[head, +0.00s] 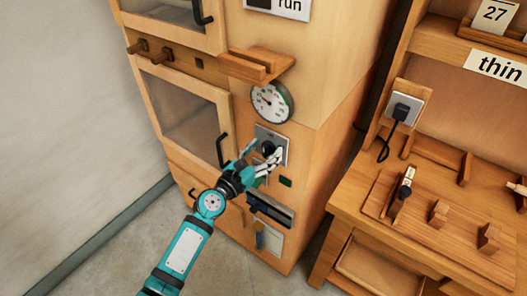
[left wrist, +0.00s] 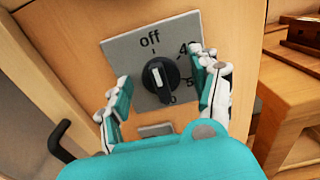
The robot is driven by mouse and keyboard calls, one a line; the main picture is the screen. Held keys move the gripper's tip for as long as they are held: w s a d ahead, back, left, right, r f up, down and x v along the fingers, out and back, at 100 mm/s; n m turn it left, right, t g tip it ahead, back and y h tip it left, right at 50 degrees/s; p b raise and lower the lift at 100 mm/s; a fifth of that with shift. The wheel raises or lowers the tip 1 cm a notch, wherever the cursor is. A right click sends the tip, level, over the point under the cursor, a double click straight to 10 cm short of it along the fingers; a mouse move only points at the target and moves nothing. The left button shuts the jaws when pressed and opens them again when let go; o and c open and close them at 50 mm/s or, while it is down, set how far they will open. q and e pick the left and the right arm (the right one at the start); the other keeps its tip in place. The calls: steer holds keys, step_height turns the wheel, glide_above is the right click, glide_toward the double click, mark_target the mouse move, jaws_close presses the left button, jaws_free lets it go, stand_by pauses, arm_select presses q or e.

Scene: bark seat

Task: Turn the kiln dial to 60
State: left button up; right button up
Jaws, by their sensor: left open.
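The kiln dial is a black knob (left wrist: 160,78) with a white pointer line, on a grey plate (left wrist: 118,48) marked "off" at the top and numbers on the right, including 40 and a partly hidden 5. A 0 shows at the bottom, its other digit hidden. In the head view my left gripper (head: 262,160) is in front of the plate (head: 284,143) and partly covers the knob. My right gripper is not in view.
A round gauge (head: 271,102) sits above the dial plate, under a wooden ledge (head: 256,64). Cabinet doors with a black handle (head: 222,150) are at left. A wooden bench (head: 420,225) with pegs and a plugged socket (head: 402,109) stands at right.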

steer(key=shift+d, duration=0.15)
arm_select(q)
steer(key=c, duration=1.1)
steer(key=shift+c, duration=0.2)
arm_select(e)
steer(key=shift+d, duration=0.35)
